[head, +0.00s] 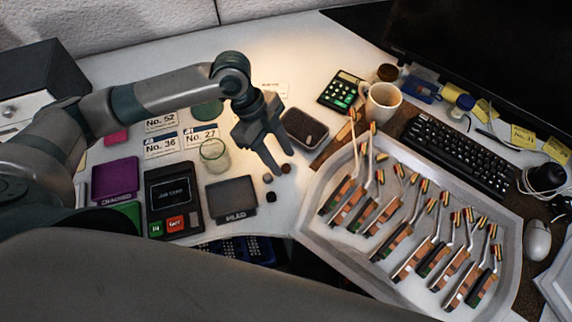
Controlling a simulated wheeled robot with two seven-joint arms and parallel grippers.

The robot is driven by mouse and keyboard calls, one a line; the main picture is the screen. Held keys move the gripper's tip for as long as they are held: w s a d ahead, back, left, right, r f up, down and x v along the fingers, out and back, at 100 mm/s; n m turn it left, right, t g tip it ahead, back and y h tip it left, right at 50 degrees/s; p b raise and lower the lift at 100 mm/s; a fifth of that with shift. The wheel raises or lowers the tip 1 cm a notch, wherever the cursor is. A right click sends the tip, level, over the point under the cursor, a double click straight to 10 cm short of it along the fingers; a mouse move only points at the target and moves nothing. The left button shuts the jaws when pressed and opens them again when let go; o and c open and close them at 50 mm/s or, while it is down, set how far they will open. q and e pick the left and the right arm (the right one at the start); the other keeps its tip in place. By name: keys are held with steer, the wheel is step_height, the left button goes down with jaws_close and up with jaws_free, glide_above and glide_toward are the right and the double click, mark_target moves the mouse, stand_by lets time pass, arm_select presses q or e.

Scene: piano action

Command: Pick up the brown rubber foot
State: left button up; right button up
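Three small rubber feet lie close together on the white desk in the head view. The brown rubber foot (285,168) is the rightmost. A greyish one (268,178) lies to its left, and a black one (271,197) lies below them. My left gripper (282,163) points down with its two fingers apart and nothing seen between them. Its fingertips appear just above the brown foot in the picture; I cannot tell the height gap. My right gripper is not in view.
A grey tray (333,222) with several piano hammers fills the right. A black tray (232,197), a job-card device (173,199) and a glass (214,155) stand left. A mug (382,103) stands behind.

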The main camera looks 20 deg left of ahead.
arm_select(q)
steer(key=shift+x, duration=0.8)
steer(key=shift+c, duration=0.3)
jaws_close()
